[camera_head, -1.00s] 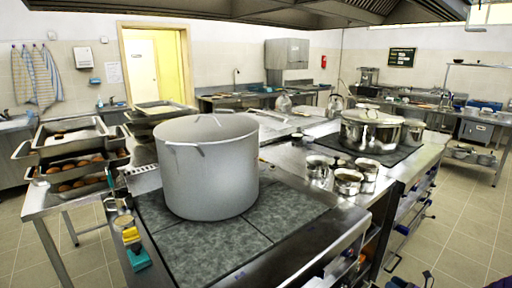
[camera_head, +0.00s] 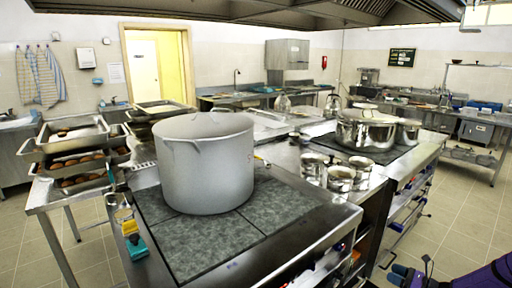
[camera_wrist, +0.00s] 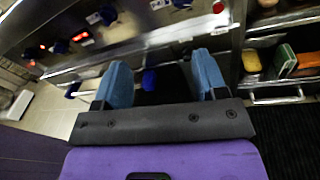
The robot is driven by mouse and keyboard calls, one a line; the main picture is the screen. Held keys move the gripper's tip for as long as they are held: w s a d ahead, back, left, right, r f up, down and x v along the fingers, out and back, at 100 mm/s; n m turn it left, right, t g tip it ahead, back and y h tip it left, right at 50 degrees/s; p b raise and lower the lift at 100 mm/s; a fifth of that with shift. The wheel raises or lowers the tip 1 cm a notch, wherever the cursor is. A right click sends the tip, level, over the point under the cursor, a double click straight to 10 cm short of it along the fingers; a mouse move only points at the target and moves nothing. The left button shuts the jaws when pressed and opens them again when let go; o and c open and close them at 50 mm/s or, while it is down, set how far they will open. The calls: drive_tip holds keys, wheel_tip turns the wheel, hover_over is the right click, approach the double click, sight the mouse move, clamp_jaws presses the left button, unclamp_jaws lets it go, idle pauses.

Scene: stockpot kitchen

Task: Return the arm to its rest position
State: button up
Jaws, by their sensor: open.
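My gripper (camera_wrist: 160,82) shows in the wrist view with its two blue fingers wide apart and nothing between them. It points toward the stove front, where dark knobs and red lights show. In the head view, part of my purple arm (camera_head: 486,275) is at the bottom right corner, beside the stove block and over the tiled floor. The fingers cannot be made out clearly there.
A large grey stockpot (camera_head: 205,165) stands on the near hob. A lidded pot (camera_head: 366,130) and several small pots (camera_head: 340,178) stand farther right. Stacked trays (camera_head: 75,150) are at left. Tiled floor (camera_head: 465,210) at right is clear. Open shelves (camera_wrist: 285,62) are close to my gripper's right.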

drive_tip(key=a+r+n+g+h, duration=0.1)
drive_tip(key=a+r+n+g, duration=0.3)
drive_tip(key=r, duration=0.6)
drive_tip(key=s+a+r+n+g+h, duration=0.1)
drive_tip(key=a+r+n+g, duration=0.25)
drive_tip(key=r+n, duration=0.45)
drive_tip(key=a+r+n+g, duration=0.25)
drive_tip(key=a+r, duration=0.25)
drive_tip(key=r, duration=0.7)
drive_tip(key=s+a+r+n+h, duration=0.2)
drive_tip(key=s+a+r, duration=0.15)
drive_tip(key=r, duration=0.25)
drive_tip(key=s+a+r+n+g+h, duration=0.1)
drive_tip(key=s+a+r+n+h, duration=0.1)
drive_tip(key=s+r, duration=0.3)
drive_tip(key=s+a+r+n+h, duration=0.1)
drive_tip(key=s+a+r+n, duration=0.15)
drive_tip(key=r, duration=0.35)
drive_tip(key=s+a+r+n+t+h, duration=0.1)
drive_tip(key=s+r+n, duration=0.3)
drive_tip(key=s, duration=0.9)
drive_tip(key=s+a+r+n+t+h, duration=0.2)
drive_tip(key=s+r, duration=0.5)
drive_tip(key=s, duration=0.5)
drive_tip(key=n+t+h, duration=0.1)
drive_tip(key=n+h, duration=0.1)
drive_tip(key=shift+s+t+h, duration=0.3)
drive_tip(key=shift+s, duration=0.1)
